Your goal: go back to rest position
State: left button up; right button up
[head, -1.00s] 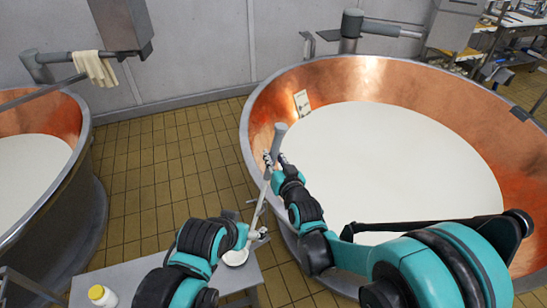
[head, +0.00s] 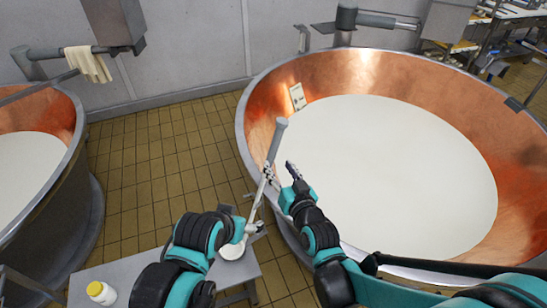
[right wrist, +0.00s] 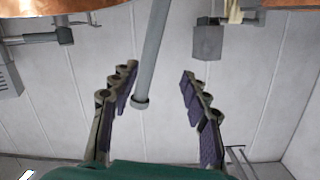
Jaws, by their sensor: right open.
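A long thin tool with a grey handle (head: 277,139) stands tilted beside the rim of the right copper vat. My left gripper (head: 257,227) is at the lower part of its shaft and appears shut on it; the fingers are small and partly hidden. My right gripper (head: 290,170) is open and empty, just right of the handle by the vat rim. In the right wrist view its two fingers (right wrist: 160,90) are spread wide, with a grey rod (right wrist: 151,50) showing between them, not gripped.
The right copper vat (head: 265,100) holds white liquid. Another vat (head: 70,165) stands at left. A small table (head: 130,272) bears a white bottle with a yellow lid (head: 101,293); a white round dish (head: 232,251) shows near its edge. Tiled floor lies between the vats.

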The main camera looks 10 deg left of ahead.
jog(key=s+d+f+m+g+h+b, duration=0.1)
jog(key=s+d+f+g+h, duration=0.1)
jog(key=s+d, duration=0.3)
jog(key=s+d+f+m+g+h+b, duration=0.1)
jog(key=s+d+f+g+h+b, duration=0.1)
jog(key=d, duration=1.2)
jog(key=s+d+f+m+g+h+b, duration=0.1)
jog(key=s+d+f+h, duration=0.3)
jog(key=s+d, duration=0.5)
jog(key=shift+d+f+m+g+b, duration=0.2)
jog(key=shift+f+m+g+b, duration=0.1)
jog(key=shift+f+g+b, duration=0.3)
jog(key=shift+r, duration=0.15)
